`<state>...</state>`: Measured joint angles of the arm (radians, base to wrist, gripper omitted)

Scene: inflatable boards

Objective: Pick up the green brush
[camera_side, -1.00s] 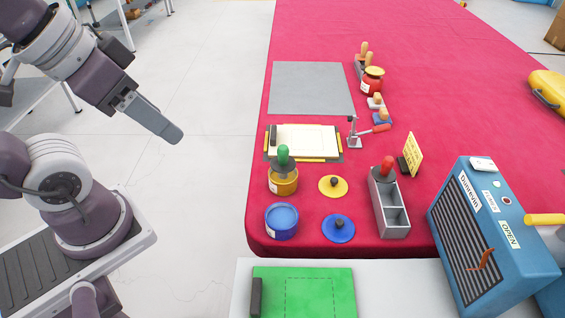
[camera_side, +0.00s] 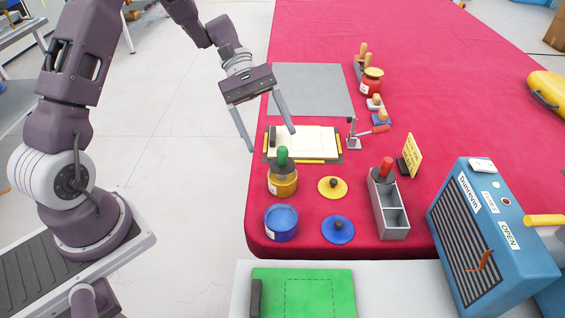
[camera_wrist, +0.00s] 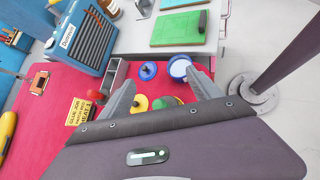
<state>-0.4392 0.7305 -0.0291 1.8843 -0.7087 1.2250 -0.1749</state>
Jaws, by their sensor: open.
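The green brush (camera_side: 283,155) stands upright, its green handle rising out of a yellow pot (camera_side: 284,184) on the red cloth. In the wrist view the brush's green handle (camera_wrist: 170,101) shows between the fingers, lower in the picture. My gripper (camera_side: 271,141) is open and empty, its two fingers spread wide and pointing down. The wrist view also shows my gripper (camera_wrist: 160,77) open. The brush's lower end is hidden in the pot.
A blue pot (camera_side: 281,222), yellow lid (camera_side: 333,187) and blue lid (camera_side: 338,229) lie near the yellow pot. A grey caddy with a red-handled brush (camera_side: 388,205) stands to the right. A framed board (camera_side: 304,142) lies behind. A blue machine (camera_side: 497,235) stands at right.

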